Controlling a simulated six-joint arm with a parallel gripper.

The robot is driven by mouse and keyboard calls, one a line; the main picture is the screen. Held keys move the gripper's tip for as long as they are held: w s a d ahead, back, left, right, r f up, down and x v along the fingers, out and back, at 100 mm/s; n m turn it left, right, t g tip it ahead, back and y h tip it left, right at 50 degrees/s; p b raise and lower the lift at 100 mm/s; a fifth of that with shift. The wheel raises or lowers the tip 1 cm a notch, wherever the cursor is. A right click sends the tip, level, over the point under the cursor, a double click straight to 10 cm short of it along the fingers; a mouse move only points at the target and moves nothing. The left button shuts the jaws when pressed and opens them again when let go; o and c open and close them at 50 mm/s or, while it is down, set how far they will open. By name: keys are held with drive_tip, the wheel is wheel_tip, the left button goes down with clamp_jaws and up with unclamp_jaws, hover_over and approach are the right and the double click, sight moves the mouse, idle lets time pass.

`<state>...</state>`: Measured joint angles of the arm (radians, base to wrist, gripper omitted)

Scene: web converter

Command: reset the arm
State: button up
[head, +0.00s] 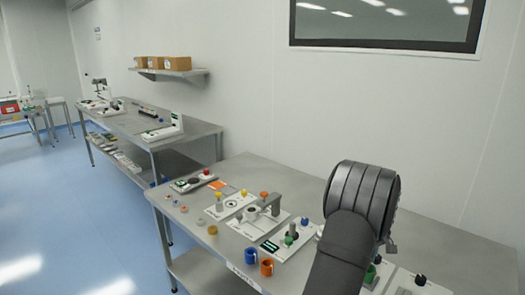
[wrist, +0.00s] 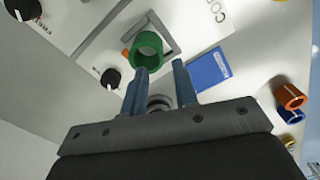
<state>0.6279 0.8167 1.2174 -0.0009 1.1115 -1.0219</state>
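My gripper (wrist: 161,69) shows in the wrist view with its two blue-grey fingers apart and nothing held between them. A green ring (wrist: 147,46) shows just past the fingertips, close to the left one; I cannot tell whether they touch. A blue card or block (wrist: 209,74) lies to the right of the right finger. In the head view my dark arm rises from the bottom edge over the right part of the near table, and its wrist hides the fingers.
The near steel table (head: 440,232) carries several white panels with knobs. Blue (head: 250,256) and orange (head: 267,266) rings stand near its front edge; the wrist view also shows an orange ring (wrist: 288,97). A second table (head: 190,131) stands behind, under a shelf with boxes (head: 177,63).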

wheel_tip(320, 180, down, 6)
drive_tip(key=shift+f, duration=0.1)
drive_tip(key=shift+r, duration=2.05)
drive_tip(key=shift+f, duration=0.1)
